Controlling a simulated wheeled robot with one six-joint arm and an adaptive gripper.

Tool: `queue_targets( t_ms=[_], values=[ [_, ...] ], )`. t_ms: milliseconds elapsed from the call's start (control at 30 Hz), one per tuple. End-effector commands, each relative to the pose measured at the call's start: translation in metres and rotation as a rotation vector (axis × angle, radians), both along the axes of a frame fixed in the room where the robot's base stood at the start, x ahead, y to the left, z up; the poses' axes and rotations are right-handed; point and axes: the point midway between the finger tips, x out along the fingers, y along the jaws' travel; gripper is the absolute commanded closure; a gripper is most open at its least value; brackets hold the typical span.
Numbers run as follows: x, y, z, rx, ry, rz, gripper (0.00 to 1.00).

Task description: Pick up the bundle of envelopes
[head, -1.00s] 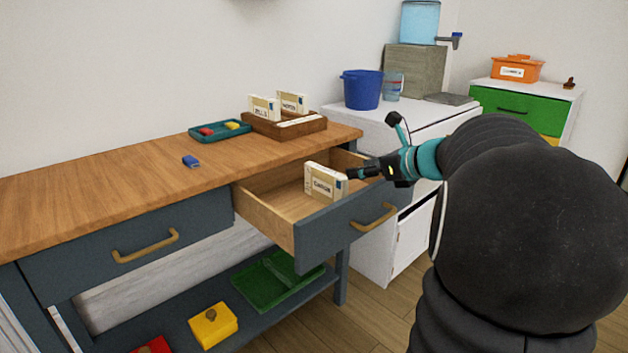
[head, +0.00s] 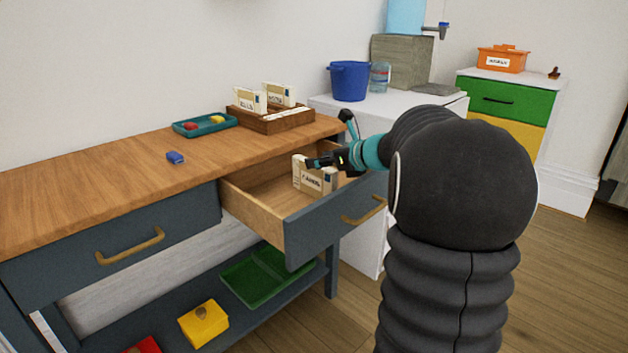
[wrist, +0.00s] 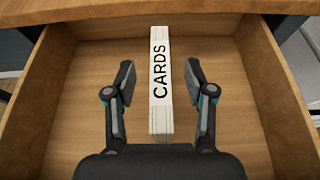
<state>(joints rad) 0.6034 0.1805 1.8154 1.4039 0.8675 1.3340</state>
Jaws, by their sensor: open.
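A cream bundle of envelopes (head: 312,180) with a dark label stands upright in the open drawer (head: 268,191). In the wrist view the bundle (wrist: 161,80) shows its narrow edge, lettered CARDS, above the drawer's wooden floor (wrist: 85,110). My gripper (wrist: 160,78) is open, with one finger on each side of the bundle. A gap shows between each finger and the bundle, so it is not gripped. In the head view my gripper (head: 312,163) is at the bundle's top and hides part of it.
The drawer's side walls stand left and right of my fingers with some free room. On the wooden desktop (head: 90,190) are a blue block (head: 175,158), a teal tray (head: 207,133) and a brown organizer (head: 290,122) with similar bundles. A blue bucket (head: 350,82) stands behind.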

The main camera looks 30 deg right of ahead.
Motion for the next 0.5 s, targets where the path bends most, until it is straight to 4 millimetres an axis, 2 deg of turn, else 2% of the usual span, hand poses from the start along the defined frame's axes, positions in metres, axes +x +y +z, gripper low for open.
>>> queue_targets(
  t_ms=[267, 500],
  values=[
    [0.031, 0.013, -0.018, 0.000, 0.001, 0.003, 0.46],
    [0.034, 0.013, -0.019, 0.000, 0.001, 0.000, 0.46]
  ],
)
